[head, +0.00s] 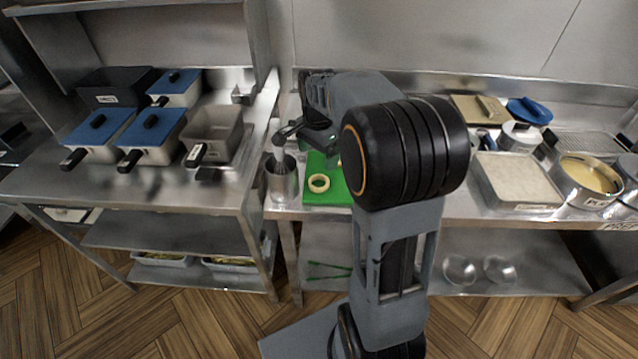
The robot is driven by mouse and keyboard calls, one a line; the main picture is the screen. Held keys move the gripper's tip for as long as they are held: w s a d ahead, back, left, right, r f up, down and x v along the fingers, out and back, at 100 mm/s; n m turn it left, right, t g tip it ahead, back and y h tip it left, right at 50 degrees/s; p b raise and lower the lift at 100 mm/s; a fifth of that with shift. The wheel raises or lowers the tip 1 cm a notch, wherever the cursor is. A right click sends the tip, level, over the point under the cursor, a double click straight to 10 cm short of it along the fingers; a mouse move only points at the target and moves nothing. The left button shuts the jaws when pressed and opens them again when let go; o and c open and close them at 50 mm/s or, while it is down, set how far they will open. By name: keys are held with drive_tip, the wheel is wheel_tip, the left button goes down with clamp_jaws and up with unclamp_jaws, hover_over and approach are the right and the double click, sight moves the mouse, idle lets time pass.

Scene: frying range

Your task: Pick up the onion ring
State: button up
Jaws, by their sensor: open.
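The onion ring (319,183) is a pale yellow ring lying flat on a green cutting board (327,198) on the steel counter, just left of my arm. My gripper (284,146) is dark and open. My arm hides the right part of the green board. The fingertips are small and dark here, so their exact height above the counter is hard to tell.
The steel cup (281,180) stands close left of the board. Blue-lidded fryer baskets (152,135) are on the left table. A tray of white powder (515,182) and a pot of yellow batter (588,182) stand to the right. Green tongs (328,271) lie on the shelf below.

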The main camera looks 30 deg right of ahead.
sight(318, 180)
drive_tip(key=shift+s+f+p, duration=0.1)
drive_tip(key=shift+f+p, duration=0.2)
drive_tip(key=shift+f, duration=4.65)
drive_tip(key=c, duration=0.8)
drive_tip(key=shift+r, duration=0.1)
